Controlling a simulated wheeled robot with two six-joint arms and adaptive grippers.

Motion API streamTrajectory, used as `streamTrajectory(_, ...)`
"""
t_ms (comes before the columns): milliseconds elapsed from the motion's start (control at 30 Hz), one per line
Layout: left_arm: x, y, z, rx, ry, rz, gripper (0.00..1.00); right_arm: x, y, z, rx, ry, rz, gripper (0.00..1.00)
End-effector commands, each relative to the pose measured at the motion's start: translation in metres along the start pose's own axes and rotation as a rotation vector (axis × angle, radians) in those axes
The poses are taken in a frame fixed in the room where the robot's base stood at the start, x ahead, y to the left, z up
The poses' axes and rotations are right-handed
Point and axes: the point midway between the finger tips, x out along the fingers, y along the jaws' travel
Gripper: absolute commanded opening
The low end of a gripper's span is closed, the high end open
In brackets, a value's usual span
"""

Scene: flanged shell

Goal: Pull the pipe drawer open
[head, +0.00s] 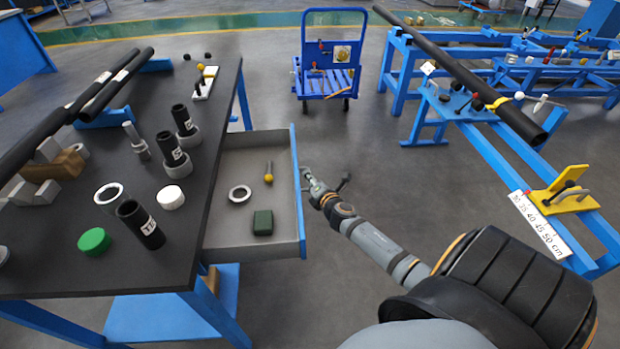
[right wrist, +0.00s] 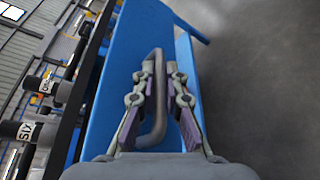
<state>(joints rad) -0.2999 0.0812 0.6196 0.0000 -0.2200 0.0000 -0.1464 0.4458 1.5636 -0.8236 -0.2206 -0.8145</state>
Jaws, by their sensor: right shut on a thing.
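The grey drawer (head: 226,224) with a blue front (head: 298,200) stands out from the right side of the black-topped table (head: 205,130). In the head view, my right gripper (head: 311,184) is at the outer face of the drawer front. In the right wrist view, my right gripper (right wrist: 161,72) is shut on the grey bar handle (right wrist: 155,125), which passes between its fingers on the blue front (right wrist: 120,95). My left gripper is not in view.
The drawer holds a grey ring (head: 240,193), a dark green block (head: 263,222) and a yellow-tipped tool (head: 268,175). Pipes and fittings lie on the tabletop. A blue cart (head: 328,82) and a blue rack (head: 480,122) stand beyond. The grey floor right of the drawer is clear.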

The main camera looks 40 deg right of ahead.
Motion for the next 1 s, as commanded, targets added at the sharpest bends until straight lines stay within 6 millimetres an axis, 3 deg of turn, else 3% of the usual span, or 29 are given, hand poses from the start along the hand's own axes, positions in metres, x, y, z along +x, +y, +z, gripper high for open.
streamTrajectory(67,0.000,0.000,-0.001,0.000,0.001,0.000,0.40,0.000,-0.001,0.000,0.000,0.001,-0.001,0.00)
streamTrajectory(100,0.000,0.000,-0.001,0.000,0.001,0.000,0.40,0.000,-0.001,0.000,0.000,0.001,-0.001,0.12)
streamTrajectory(267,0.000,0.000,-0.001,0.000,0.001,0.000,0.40,0.000,0.000,0.000,0.000,0.001,0.000,0.34)
streamTrajectory(600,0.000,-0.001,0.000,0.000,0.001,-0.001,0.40,-0.004,-0.001,0.000,-0.001,0.001,-0.001,0.34)
streamTrajectory(733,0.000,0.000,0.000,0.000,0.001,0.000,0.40,-0.025,-0.002,-0.001,-0.006,0.003,-0.002,0.34)
streamTrajectory(1000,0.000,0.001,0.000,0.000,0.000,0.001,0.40,-0.090,-0.001,-0.001,-0.006,0.005,-0.001,0.34)
